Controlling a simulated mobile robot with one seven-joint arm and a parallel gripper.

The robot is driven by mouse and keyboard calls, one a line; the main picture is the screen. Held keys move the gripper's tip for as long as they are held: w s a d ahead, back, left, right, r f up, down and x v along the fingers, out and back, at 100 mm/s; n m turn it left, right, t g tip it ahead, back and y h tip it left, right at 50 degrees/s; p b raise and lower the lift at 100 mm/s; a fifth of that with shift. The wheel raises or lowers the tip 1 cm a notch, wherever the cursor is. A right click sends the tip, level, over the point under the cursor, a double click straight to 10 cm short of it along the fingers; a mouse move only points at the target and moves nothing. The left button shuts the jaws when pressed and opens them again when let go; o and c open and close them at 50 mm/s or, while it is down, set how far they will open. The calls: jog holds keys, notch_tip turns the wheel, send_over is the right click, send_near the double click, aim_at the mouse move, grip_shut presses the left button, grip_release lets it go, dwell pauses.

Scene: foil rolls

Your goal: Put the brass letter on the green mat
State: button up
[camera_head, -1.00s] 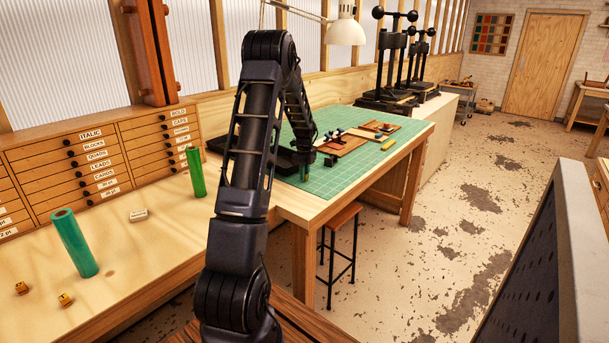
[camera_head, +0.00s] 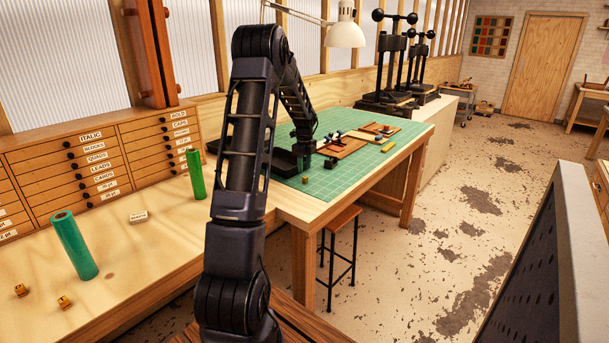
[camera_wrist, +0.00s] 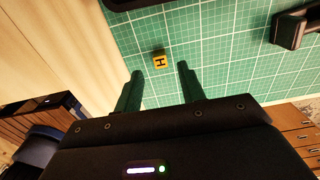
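A small brass letter block marked H (camera_wrist: 160,61) lies on the green mat (camera_wrist: 222,50), near the mat's edge. It also shows in the head view (camera_head: 305,180) on the near left part of the gridded mat (camera_head: 335,186). My gripper (camera_wrist: 160,69) is open, with its two fingers apart and nothing between them. In the head view my gripper (camera_head: 303,166) hangs above the mat, over the block and clear of it. The fingertips are small and dark there.
Two more brass blocks, left (camera_head: 21,290) and right (camera_head: 65,302), lie on the left bench with green rolls, near (camera_head: 75,246) and far (camera_head: 195,174), and a pale label block (camera_head: 138,216). A wooden board with tools (camera_head: 342,146) lies farther back on the mat.

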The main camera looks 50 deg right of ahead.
notch_tip(320, 180, up, 7)
dwell(0.3)
jog(key=w+a+r+n+t, duration=0.1)
jog(key=w+a+r+n, duration=0.35)
jog(key=a, duration=0.75)
jog(key=w+a+r+n, duration=0.1)
jog(key=a+r+n, duration=0.5)
jog(key=a, duration=0.6)
jog(key=w+a+r+n+t, duration=0.1)
jog(key=w+a+r+n, duration=0.4)
jog(key=a, duration=0.7)
jog(key=s+a+f+n+t, duration=0.1)
jog(key=s+a+n, duration=0.8)
jog(key=a, duration=0.4)
jog(key=s+a+f+n+t, duration=0.1)
jog(key=s+a+f+n, duration=0.1)
jog(key=s+a+n, duration=0.8)
jog(key=a+n, duration=0.1)
jog(key=a, duration=0.3)
jog(key=shift+a+t, duration=0.3)
jog(key=shift+n, duration=0.25)
